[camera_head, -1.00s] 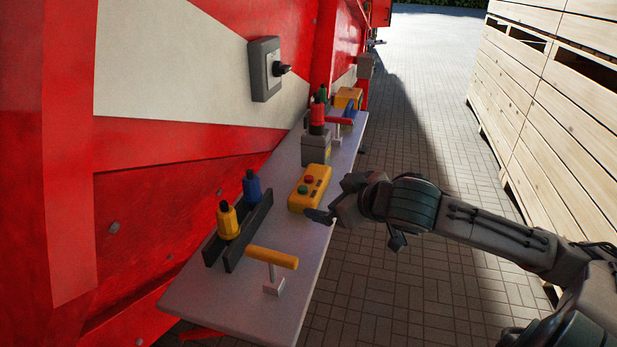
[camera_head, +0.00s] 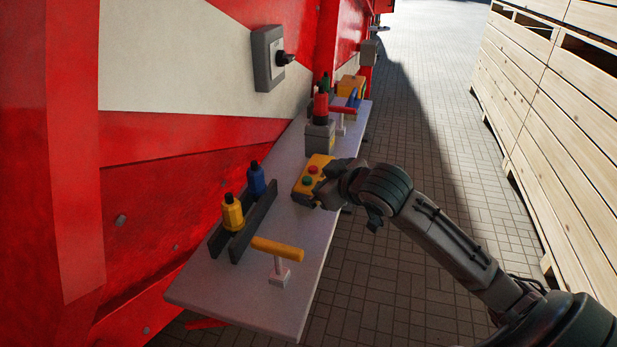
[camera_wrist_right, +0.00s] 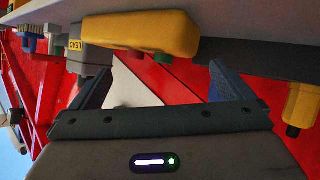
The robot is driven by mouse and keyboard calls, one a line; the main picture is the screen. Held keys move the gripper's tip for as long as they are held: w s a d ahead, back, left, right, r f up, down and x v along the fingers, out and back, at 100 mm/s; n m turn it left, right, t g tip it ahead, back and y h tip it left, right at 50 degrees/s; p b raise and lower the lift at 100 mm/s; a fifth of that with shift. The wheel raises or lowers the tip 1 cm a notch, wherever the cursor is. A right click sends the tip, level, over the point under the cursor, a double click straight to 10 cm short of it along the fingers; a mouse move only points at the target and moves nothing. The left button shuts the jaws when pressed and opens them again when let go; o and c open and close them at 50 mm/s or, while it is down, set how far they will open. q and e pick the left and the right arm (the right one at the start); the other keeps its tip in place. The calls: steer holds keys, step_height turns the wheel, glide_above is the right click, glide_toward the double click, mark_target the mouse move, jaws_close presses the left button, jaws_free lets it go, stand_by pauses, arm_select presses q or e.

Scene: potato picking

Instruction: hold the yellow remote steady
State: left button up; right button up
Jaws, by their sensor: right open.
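The yellow remote (camera_head: 310,178) lies on the grey shelf (camera_head: 243,297), with a red and a green button on its top. My right gripper (camera_head: 330,188) is at the remote's right side and hides part of it in the head view. In the right wrist view the yellow remote (camera_wrist_right: 150,32) is just beyond the two dark, widely spread fingers of my right gripper (camera_wrist_right: 160,85). The fingers are open with nothing between them. I cannot tell whether a finger touches the remote. My left gripper is not in view.
A yellow bottle (camera_head: 232,213) and a blue bottle (camera_head: 256,180) stand in a dark rack. A yellow T-handle (camera_head: 278,248) stands in front. A grey box (camera_head: 319,136) is behind the remote. The red machine wall (camera_head: 150,190) borders the left; wooden crates (camera_head: 560,110) stand right.

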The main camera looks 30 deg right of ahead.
mark_target(310, 179)
steer(key=x, duration=0.3)
steer(key=shift+w+f, duration=0.1)
steer(key=shift+w, duration=0.3)
steer(key=shift+w+f+p, duration=0.3)
steer(key=shift+w, duration=0.15)
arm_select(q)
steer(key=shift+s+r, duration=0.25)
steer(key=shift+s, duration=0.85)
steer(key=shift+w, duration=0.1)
arm_select(e)
steer(key=shift+c, duration=0.2)
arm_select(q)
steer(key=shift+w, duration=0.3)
arm_select(e)
steer(key=c, duration=0.8)
steer(key=shift+c, duration=0.2)
